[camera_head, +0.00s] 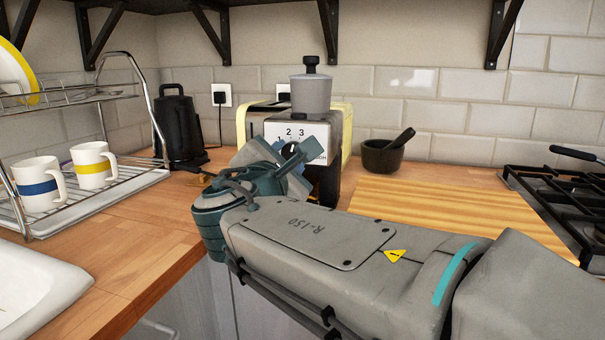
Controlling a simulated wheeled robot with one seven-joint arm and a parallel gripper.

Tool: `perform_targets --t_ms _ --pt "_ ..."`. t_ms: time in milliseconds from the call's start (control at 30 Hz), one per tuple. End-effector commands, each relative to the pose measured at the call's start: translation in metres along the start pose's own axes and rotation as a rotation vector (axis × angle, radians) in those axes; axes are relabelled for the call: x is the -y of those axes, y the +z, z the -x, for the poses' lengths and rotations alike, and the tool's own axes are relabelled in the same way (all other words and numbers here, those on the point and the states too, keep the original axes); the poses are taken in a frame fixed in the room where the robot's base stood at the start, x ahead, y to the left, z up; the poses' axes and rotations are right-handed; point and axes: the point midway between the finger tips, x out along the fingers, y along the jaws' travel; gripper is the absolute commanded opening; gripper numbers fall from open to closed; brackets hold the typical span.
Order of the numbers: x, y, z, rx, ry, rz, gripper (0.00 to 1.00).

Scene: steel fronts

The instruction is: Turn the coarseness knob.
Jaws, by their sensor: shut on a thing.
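The coffee grinder (318,130) stands upright on the wooden counter, with a grey hopper (311,93) and black lid knob on top. Its pale front plate shows the numbers 1, 2 and 3. The dark coarseness knob (289,146) is just below the numbers, mostly covered by my gripper. My gripper (292,151) is at the front plate, with its teal fingers shut on the knob. The knob's pointer direction and the grinder's lower front are hidden behind my gripper and arm.
A cream appliance (347,130) stands close behind the grinder. A black kettle (178,125) and a dish rack (148,178) with mugs are left. A mortar with pestle (382,157), a cutting board (440,210) and a gas hob (560,195) are right. Shelf brackets hang above.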

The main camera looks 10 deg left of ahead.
Motion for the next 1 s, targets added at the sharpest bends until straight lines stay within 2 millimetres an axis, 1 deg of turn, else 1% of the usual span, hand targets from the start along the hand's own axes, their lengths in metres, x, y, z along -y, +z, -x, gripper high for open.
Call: perform_targets --t_ms 33,233,633,667,700,733,1000 --pt "0.0015 -0.0025 0.0004 -0.001 0.001 -0.016 0.11" --pt "0.0005 -0.0014 0.0002 0.0 0.0 -0.05 0.11" --pt "-0.0001 -0.0009 0.0001 0.0 -0.001 -0.055 0.11" --pt "0.0 -0.0009 0.0001 0.0 -0.001 -0.055 0.42" --pt "0.0 -0.0008 0.0001 0.0 -0.001 -0.054 0.53" --pt "0.0 -0.0008 0.0001 0.0 -0.001 -0.054 0.55" --pt "-0.0002 -0.0003 0.0007 0.001 0.0 -0.054 0.55"
